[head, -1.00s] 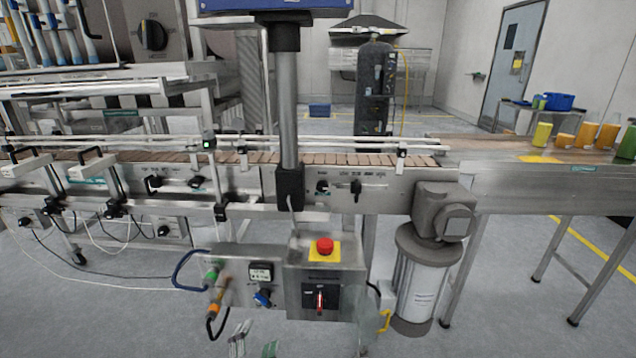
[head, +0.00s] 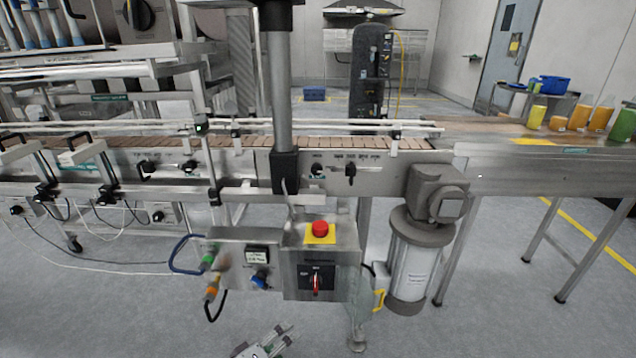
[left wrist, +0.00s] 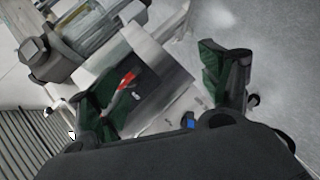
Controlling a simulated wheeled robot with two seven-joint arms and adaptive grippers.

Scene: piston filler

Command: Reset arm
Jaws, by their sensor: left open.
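My left gripper (head: 282,335) shows at the bottom edge of the head view, below the control box (head: 292,262) and apart from it. In the left wrist view its two green-padded fingers (left wrist: 165,88) are spread wide with nothing held between them. The box carries a red emergency stop button (head: 320,229) on a yellow plate. Below the button is a red-handled rotary switch (head: 316,282), which also shows between the fingers in the left wrist view (left wrist: 127,79). My right gripper is not in view.
The conveyor belt (head: 345,143) runs across behind the box. A grey motor (head: 437,192) hangs at its right. A vertical post (head: 279,90) rises in front of the belt. Yellow and green containers (head: 580,117) stand at the far right. The floor at lower right is mostly clear.

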